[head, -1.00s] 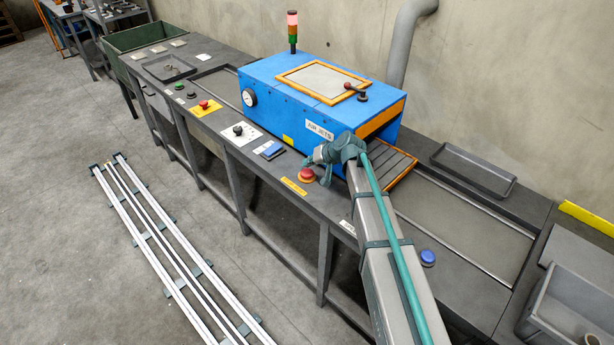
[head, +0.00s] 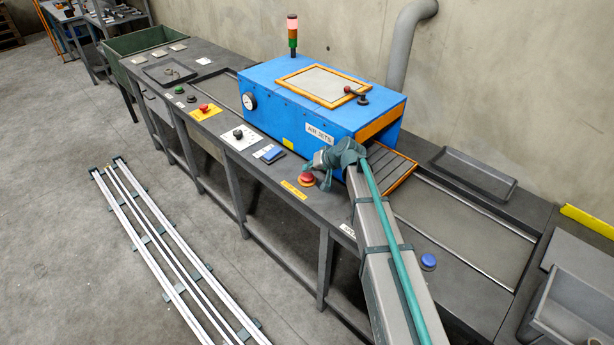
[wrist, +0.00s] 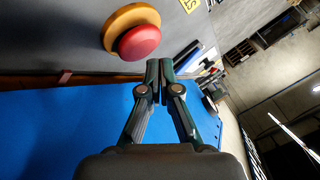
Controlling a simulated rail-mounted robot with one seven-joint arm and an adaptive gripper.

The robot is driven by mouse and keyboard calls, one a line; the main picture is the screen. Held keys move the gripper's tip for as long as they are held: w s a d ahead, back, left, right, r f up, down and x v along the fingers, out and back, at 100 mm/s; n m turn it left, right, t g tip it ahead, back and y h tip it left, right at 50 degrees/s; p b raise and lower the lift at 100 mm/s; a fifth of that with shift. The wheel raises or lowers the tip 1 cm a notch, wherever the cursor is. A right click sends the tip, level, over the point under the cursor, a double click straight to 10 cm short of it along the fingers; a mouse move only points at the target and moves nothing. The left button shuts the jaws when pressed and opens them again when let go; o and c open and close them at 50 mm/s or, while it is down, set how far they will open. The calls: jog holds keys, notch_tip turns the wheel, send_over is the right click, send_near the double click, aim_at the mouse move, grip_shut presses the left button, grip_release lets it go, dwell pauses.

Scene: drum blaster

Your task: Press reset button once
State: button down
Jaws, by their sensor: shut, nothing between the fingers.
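A red mushroom button (head: 306,178) with an orange collar stands on the bench's front strip, above a yellow label. In the wrist view the red button (wrist: 138,42) is large, at upper left of the fingertips. My gripper (head: 319,172) is just right of this button in the head view, its fingers shut and empty. In the wrist view my gripper (wrist: 161,68) shows its fingertips together beside the button, with a small gap in the picture; I cannot tell whether they touch it. A blue button (head: 428,262) sits farther right. I cannot read which button is marked reset.
The blue air-jets box (head: 300,110) stands just behind, with an orange-edged chute (head: 392,170) at its right. Another red button (head: 204,108) on a yellow plate and a black knob (head: 238,134) lie left along the strip. A grey tray (head: 472,172) is at right.

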aim_at(308, 176)
jog(key=shift+f, duration=0.1)
dwell(0.5)
jog(key=shift+f+b, duration=0.35)
jog(key=shift+b, duration=0.15)
jog(key=shift+f+b, duration=0.4)
jog(key=shift+f, duration=0.1)
dwell(0.6)
jog(key=shift+r, duration=0.2)
jog(key=shift+r+p, duration=0.3)
jog(key=shift+r, duration=0.45)
jog(key=shift+r, duration=0.1)
jog(key=shift+r+p, duration=0.95)
jog(key=shift+r, duration=1.5)
jog(key=shift+f, duration=0.15)
